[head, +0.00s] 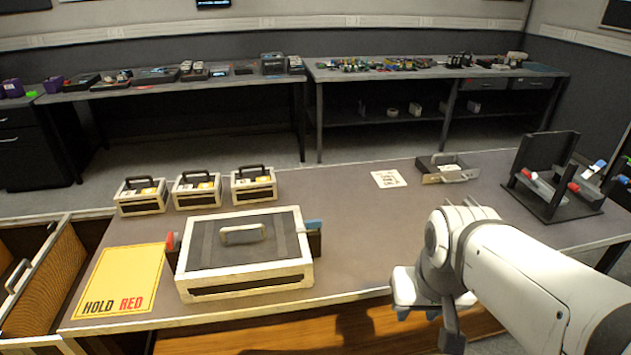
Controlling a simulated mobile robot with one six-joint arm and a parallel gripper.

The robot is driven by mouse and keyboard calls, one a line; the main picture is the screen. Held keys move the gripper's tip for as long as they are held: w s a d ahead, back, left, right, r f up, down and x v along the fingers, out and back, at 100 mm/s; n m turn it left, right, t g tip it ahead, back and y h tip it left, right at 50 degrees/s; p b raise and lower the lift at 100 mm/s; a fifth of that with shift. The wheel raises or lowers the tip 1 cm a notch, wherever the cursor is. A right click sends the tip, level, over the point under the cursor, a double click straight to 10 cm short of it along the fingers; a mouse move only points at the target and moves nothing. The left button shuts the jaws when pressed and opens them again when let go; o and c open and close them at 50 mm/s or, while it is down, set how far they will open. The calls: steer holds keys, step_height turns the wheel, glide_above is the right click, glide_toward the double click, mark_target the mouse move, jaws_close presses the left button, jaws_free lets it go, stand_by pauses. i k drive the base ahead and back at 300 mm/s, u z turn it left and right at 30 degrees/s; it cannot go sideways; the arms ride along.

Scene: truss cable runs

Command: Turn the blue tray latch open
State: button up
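The blue latch (313,225) sits at the right side of a large white-framed tray box (245,282), at the top of a dark plate. It lies roughly level, pointing right. A red latch (170,242) is on the box's left side. The box has a grey lid with a pale handle (243,234). My gripper (418,314) hangs down near the table's front edge, to the right of the box and apart from it. Its two fingertips look spread, with nothing between them. The arm hides part of it.
A yellow "HOLD RED" card (120,280) lies left of the box. Several small handled boxes (197,190) stand behind it. The table between box and arm is clear.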

mark_target(313, 225)
steer(key=i, duration=0.85)
steer(key=z, duration=0.05)
